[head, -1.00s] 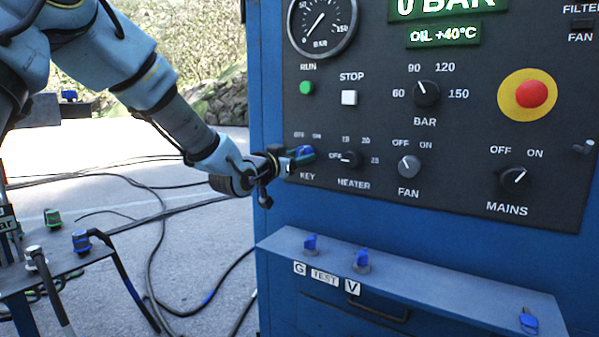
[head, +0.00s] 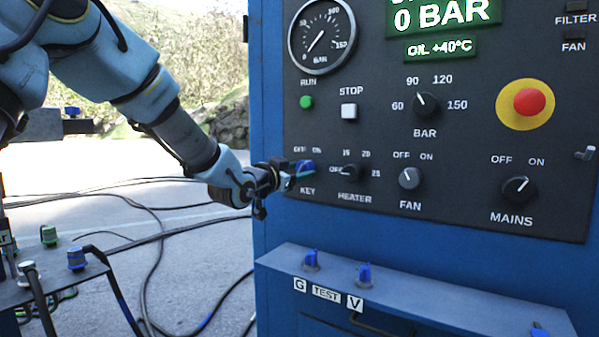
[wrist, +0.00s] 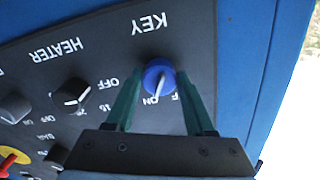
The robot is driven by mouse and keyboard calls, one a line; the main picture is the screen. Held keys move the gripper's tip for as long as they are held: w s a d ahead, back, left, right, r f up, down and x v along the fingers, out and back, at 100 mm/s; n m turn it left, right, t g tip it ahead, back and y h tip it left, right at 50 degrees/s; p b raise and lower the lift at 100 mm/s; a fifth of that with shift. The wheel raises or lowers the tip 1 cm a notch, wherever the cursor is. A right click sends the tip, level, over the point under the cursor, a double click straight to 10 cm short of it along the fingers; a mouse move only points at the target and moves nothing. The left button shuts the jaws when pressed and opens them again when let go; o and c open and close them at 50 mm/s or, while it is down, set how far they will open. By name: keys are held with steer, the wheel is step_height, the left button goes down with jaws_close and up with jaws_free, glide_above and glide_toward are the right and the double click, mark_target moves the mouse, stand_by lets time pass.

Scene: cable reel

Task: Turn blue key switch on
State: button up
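The blue key switch (head: 306,167) sits at the lower left of the dark control panel, above its KEY label. In the wrist view, which is upside down, its round blue head (wrist: 158,76) lies between my two green fingers. A pale pointer on it points toward the lettering, close to ON; part of OFF shows on the other side.
The heater knob (head: 349,172) is just right of the key, then the fan knob (head: 409,178) and mains knob (head: 518,189). Below, a blue ledge (head: 420,300) with blue-capped connectors juts out. Cables lie on the ground at left.

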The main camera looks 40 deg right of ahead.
steer(key=o, duration=0.4)
steer(key=shift+a, duration=0.1)
steer(key=v, duration=1)
steer(key=shift+a+b, duration=0.3)
steer(key=shift+b, duration=0.1)
